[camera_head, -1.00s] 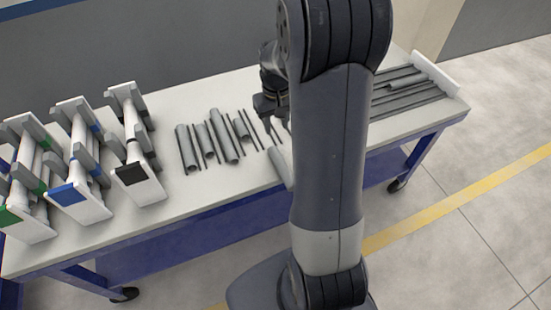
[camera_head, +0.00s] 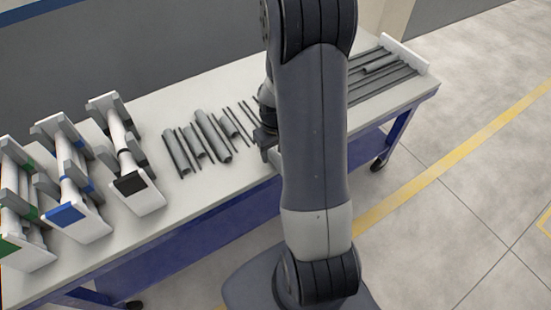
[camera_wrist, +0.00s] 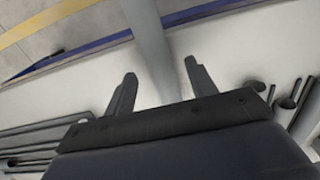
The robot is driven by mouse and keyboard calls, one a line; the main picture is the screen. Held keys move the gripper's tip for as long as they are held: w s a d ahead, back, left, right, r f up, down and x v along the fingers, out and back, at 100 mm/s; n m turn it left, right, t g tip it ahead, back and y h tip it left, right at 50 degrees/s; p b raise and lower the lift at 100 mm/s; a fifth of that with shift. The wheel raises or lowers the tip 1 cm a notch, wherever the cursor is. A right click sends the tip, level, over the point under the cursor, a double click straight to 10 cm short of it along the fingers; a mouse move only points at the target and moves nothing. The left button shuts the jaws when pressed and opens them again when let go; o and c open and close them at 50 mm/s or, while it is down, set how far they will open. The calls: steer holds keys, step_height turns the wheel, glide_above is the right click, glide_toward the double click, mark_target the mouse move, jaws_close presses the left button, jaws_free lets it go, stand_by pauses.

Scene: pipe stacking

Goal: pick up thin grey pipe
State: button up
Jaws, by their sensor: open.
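Several thin grey pipes (camera_head: 247,113) lie on the white table among thicker ones, left of my arm in the head view. Which one the task means I cannot tell. My gripper (camera_head: 266,141) is low by the table, right of these pipes and partly hidden by my arm. In the wrist view my gripper (camera_wrist: 160,78) is open, its two fingers apart. A thick light grey pipe (camera_wrist: 148,38) runs between and beyond the fingers; whether they touch it I cannot tell. Thin pipes (camera_wrist: 296,88) stand out at the right edge of the wrist view, outside the fingers.
Several white and grey racks (camera_head: 137,187) holding pipes stand at the table's left. Long dark pipes (camera_head: 385,82) lie in a holder at the right end; they also show at the left of the wrist view (camera_wrist: 35,134). A blue-framed table edge (camera_head: 215,222) runs along the front.

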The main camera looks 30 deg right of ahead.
steer(key=shift+f, duration=1.1)
steer(key=shift+c, duration=0.4)
steer(key=c, duration=1)
steer(key=shift+o, duration=0.2)
